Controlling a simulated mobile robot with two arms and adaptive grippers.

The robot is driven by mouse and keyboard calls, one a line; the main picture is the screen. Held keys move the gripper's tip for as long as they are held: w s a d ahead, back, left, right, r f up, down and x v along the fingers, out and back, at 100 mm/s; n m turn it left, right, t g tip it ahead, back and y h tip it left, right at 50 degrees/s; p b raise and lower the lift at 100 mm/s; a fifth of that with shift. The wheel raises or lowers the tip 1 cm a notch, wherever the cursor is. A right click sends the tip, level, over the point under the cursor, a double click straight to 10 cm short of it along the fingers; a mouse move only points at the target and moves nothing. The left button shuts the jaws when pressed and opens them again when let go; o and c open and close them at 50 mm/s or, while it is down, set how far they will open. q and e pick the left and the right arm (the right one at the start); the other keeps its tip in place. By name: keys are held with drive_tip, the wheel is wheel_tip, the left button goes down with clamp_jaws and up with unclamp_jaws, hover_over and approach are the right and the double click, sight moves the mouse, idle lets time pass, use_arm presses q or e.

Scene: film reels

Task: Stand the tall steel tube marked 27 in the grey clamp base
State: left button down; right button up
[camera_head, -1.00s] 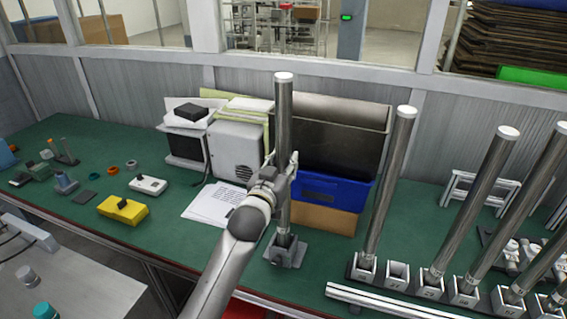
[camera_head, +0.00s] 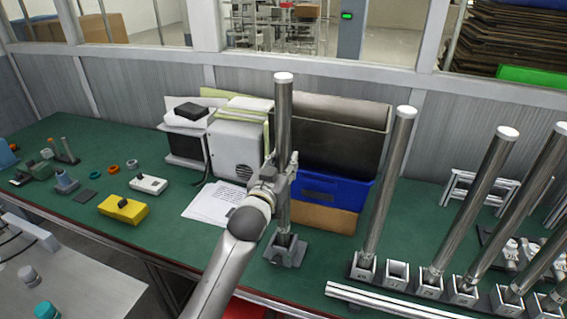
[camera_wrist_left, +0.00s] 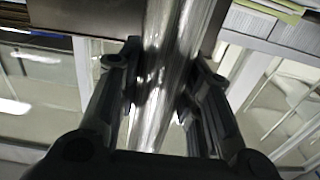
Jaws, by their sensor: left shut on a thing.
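A tall steel tube (camera_head: 283,115) with a white top cap stands upright in the head view. Its lower end is at the grey clamp base (camera_head: 286,252) on the green bench; it looks to be inside the socket, though the exact fit is too small to tell. My left gripper (camera_head: 284,178) is shut around the tube at about mid-height. In the left wrist view the shiny tube (camera_wrist_left: 172,70) runs between both fingers (camera_wrist_left: 165,90). No number is readable on the tube. My right gripper is not in view.
Several other steel tubes (camera_head: 388,185) stand in a row of numbered sockets at right, beside an empty socket (camera_head: 396,274). A blue bin (camera_head: 335,193) is close behind the held tube. A yellow box (camera_head: 123,209) and papers (camera_head: 213,203) lie left on the green bench (camera_head: 180,235).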

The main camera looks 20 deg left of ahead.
use_arm(q)
drive_tip(key=shift+r, duration=0.2)
idle(0.6)
drive_tip(key=shift+f, duration=0.65)
drive_tip(key=c, duration=1.3)
unclamp_jaws()
drive_tip(key=shift+f, duration=0.25)
drive_tip(key=shift+s+r+p, duration=0.2)
drive_tip(key=shift+s+p, duration=0.45)
drive_tip(key=shift+s, duration=0.95)
drive_tip(key=p, duration=0.3)
approach(281, 171)
drive_tip(key=shift+w, duration=0.4)
